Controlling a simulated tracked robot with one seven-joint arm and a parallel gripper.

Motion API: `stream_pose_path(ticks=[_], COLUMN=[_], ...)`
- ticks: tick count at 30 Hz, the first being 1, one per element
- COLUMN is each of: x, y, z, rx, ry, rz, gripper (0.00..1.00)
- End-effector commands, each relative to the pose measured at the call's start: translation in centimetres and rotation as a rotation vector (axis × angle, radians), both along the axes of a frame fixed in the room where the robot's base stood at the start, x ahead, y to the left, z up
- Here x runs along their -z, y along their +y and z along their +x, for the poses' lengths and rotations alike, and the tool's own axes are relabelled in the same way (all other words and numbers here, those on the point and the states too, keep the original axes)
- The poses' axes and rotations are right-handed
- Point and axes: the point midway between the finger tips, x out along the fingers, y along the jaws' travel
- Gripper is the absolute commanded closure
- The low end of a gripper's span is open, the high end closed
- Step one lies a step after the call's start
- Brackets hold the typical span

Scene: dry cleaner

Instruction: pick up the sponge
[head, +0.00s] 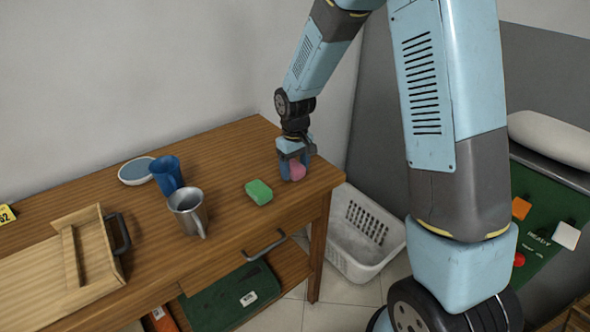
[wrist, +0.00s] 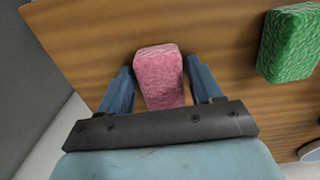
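A pink sponge-like block (head: 297,171) is at the right end of the wooden table. In the wrist view the pink block (wrist: 160,77) lies between the two blue fingers of my gripper (wrist: 159,64), with a narrow gap on each side. My gripper (head: 291,168) is open and low over the table, and its fingers partly hide the block in the head view. A green sponge-like block (head: 259,192) lies on the table to the left of my gripper; it also shows at the upper right of the wrist view (wrist: 291,42).
A metal mug (head: 188,212), a blue cup (head: 167,174) and a round dish (head: 136,171) stand left of the green block. A wooden tray (head: 50,276) with a dark handle is at the far left. A white basket (head: 352,262) stands right of the table (head: 225,152).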

Motion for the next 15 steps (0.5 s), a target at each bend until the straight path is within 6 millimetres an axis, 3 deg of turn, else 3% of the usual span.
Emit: stream_pose_path(ticks=[15], x=[-0.03], y=[-0.05], z=[0.02], rx=[0.001], ry=[0.0], rz=[0.0], gripper=[0.82])
